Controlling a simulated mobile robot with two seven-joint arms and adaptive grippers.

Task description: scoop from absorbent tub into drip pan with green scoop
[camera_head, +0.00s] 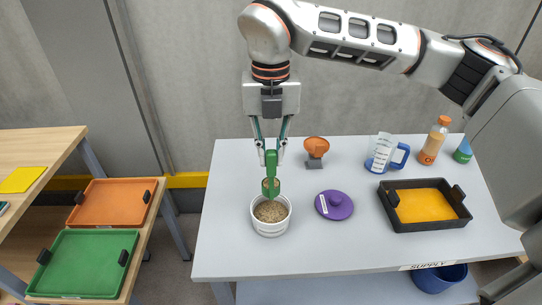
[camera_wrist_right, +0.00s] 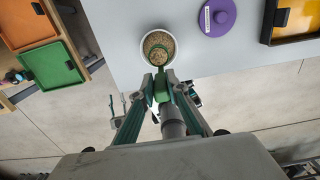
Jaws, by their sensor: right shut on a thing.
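My right gripper (camera_head: 271,148) points down and is shut on the handle of the green scoop (camera_head: 271,160). The scoop's bowl hangs at the white absorbent tub (camera_head: 270,230), over its back part, and brown grains show in the bowl. The tub is open and holds brown grains. In the right wrist view the scoop (camera_wrist_right: 161,87) reaches over the tub (camera_wrist_right: 146,40); whether it touches the grains I cannot tell. A black pan with an orange-yellow floor (camera_head: 426,205), apparently the drip pan, lies at the right of the table. My left gripper is not in view.
A purple lid (camera_head: 334,205) lies between tub and pan. Behind stand an orange-topped item (camera_head: 316,150), a measuring jug (camera_head: 385,153), an orange bottle (camera_head: 434,142) and a green bottle (camera_head: 463,151). Orange (camera_head: 112,203) and green (camera_head: 85,263) trays are on the left shelf.

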